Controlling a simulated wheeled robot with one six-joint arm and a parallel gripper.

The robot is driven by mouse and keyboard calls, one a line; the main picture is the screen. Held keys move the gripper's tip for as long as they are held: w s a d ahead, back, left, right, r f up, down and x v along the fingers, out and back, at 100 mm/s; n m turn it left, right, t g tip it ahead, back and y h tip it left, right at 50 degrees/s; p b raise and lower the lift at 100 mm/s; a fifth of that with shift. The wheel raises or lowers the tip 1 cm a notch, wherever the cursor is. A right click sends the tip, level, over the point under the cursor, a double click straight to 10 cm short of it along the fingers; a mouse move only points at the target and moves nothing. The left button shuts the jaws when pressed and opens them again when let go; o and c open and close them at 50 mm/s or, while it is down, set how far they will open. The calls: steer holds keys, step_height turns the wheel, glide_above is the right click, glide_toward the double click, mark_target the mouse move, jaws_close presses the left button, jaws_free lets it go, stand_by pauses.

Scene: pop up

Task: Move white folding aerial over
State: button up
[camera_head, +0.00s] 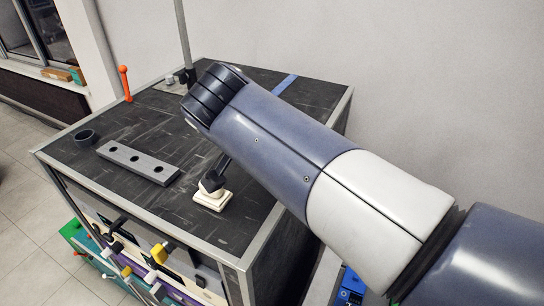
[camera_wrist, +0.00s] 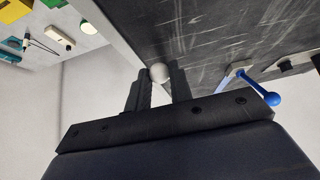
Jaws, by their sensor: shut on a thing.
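The white folding aerial shows in the wrist view as a round white ball tip (camera_wrist: 159,72). My gripper (camera_wrist: 158,82) has one dark finger on each side of it and is shut on the aerial at or just below the ball. The aerial's lower part and base are hidden behind the fingers. In the head view my arm covers both the gripper and the white aerial, so the aerial's tilt cannot be told.
The dark cabinet top (camera_head: 140,130) holds an upright orange aerial (camera_head: 126,84), a grey bar with three holes (camera_head: 138,162), a black ring (camera_head: 85,137) and a white stepped base (camera_head: 212,200).

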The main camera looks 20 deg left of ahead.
steer(key=shift+w+r, duration=0.15)
steer(key=shift+r, duration=0.15)
steer(key=shift+w+r+p, duration=0.25)
steer(key=shift+r+p, duration=0.2)
steer(key=shift+r, duration=0.05)
steer(key=shift+w+r+p, duration=0.2)
steer(key=shift+r+p, duration=0.2)
steer(key=shift+r, duration=0.05)
steer(key=shift+w+r, duration=0.15)
steer(key=shift+w, duration=0.1)
steer(key=shift+w+d+r+p, duration=0.1)
steer(key=shift+w+r+p, duration=0.15)
steer(key=shift+r+p, duration=0.15)
steer(key=shift+w+r+p, duration=0.4)
steer(key=shift+w+p, duration=0.1)
steer(key=shift+w, duration=0.2)
